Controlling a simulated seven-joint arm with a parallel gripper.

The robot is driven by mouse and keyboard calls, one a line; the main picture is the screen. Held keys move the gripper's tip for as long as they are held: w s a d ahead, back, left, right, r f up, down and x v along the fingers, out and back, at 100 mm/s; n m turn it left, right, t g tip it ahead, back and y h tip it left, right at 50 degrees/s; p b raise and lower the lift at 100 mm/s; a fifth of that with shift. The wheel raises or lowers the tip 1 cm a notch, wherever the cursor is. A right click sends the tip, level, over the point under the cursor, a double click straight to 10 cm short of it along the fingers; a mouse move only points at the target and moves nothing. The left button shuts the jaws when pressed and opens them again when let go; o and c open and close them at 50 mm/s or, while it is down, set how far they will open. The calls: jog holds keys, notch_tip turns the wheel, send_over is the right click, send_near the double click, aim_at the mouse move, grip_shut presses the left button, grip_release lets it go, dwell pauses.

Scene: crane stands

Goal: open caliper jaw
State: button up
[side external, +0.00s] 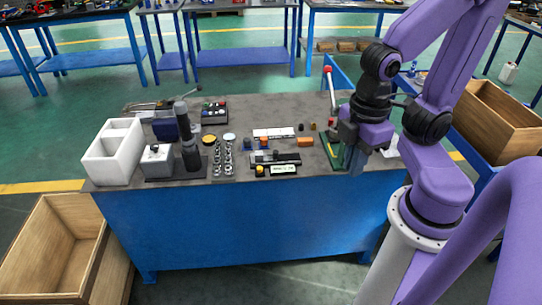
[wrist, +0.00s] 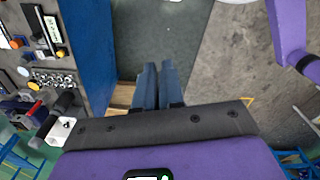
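The caliper (side external: 283,170) looks like the dark tool with a pale display strip near the front edge of the workbench; its jaw is too small to make out. In the wrist view the caliper (wrist: 50,29) appears at the upper left, far from the fingers. My gripper (side external: 356,172) is at the front right of the bench, well to the right of the caliper. In the wrist view my gripper (wrist: 158,66) shows its two blue-grey fingers side by side, closed together with nothing between them.
The grey bench top (side external: 300,109) carries a white divided box (side external: 112,150), a black upright device (side external: 188,140), several small metal parts (side external: 223,157) and an orange block (side external: 305,142). A red-handled tool on a green base (side external: 332,150) stands near my gripper. A wooden crate (side external: 65,245) stands at the left.

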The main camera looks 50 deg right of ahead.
jog(key=o, duration=0.5)
jog(key=shift+w+a, duration=0.1)
jog(key=shift+w, duration=0.1)
jog(key=shift+o, duration=0.6)
jog(key=w+a+m, duration=0.1)
jog(key=w+m, duration=0.4)
jog(key=w, duration=0.7)
jog(key=shift+w+a+f, duration=0.15)
jog(key=shift+w+f, duration=0.15)
jog(key=shift+w, duration=0.1)
jog(key=m, duration=1)
send_over(276, 152)
notch_tip(276, 152, down, 11)
notch_tip(276, 152, down, 17)
jog(key=shift+w, duration=0.1)
grip_shut()
